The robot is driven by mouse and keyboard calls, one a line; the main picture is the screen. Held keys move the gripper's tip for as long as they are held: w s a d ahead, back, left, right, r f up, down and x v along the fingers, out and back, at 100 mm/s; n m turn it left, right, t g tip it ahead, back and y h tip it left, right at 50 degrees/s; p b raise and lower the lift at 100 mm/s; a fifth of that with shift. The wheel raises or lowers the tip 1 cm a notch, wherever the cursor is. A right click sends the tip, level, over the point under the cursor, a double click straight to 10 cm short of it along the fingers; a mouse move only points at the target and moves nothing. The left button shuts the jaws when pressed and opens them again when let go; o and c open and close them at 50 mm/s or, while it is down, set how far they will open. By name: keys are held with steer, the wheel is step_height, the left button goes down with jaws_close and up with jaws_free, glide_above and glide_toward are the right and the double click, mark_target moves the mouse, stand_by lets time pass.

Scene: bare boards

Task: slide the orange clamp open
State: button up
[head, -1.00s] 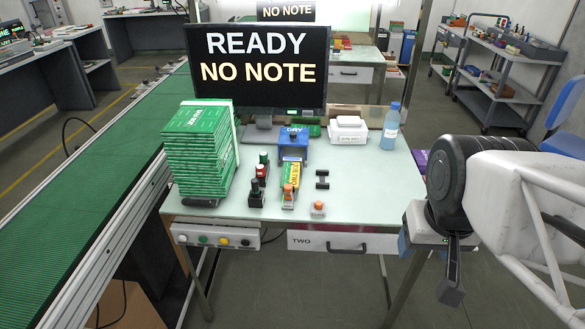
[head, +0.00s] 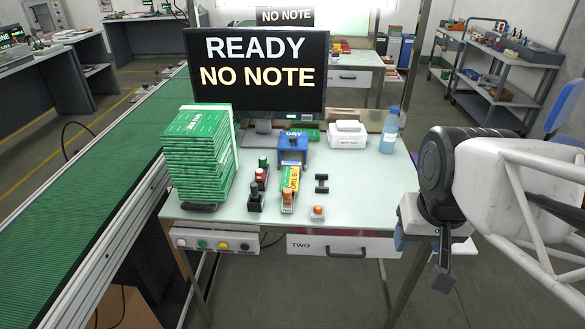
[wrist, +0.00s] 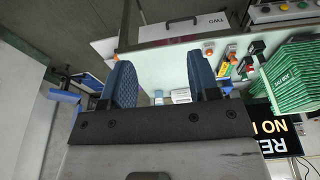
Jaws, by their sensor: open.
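The orange clamp (head: 287,194) appears to be the small orange piece at the near end of a yellow-and-green strip (head: 291,178) on the bench. The strip runs back to a blue block marked DRY (head: 292,148). A separate orange-topped piece (head: 318,211) sits to its right, near the front edge. Whether the clamp is slid open is too small to tell. My gripper (wrist: 162,75) is open and empty, its two blue pads apart in the wrist view. In the head view it hangs off the bench's right front corner, well away from the clamp.
A tall green stack (head: 198,160) stands at the left of the bench (head: 365,190). Dark-based pieces with red (head: 260,176) and green tops stand left of the strip. A black piece (head: 322,183), white box (head: 347,134) and bottle (head: 390,130) are right. The right front bench is clear.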

steer(key=w+a, duration=0.4)
steer(key=w, duration=0.7)
steer(key=g, duration=0.3)
glide_toward(287, 190)
steer(key=shift+s+d+f, duration=0.3)
steer(key=shift+s+d, duration=0.15)
steer(key=shift+s, duration=0.1)
steer(key=shift+w+a+f, duration=0.3)
steer(key=shift+a+f, duration=0.1)
steer(key=shift+f, duration=0.1)
steer(key=shift+f, duration=3.8)
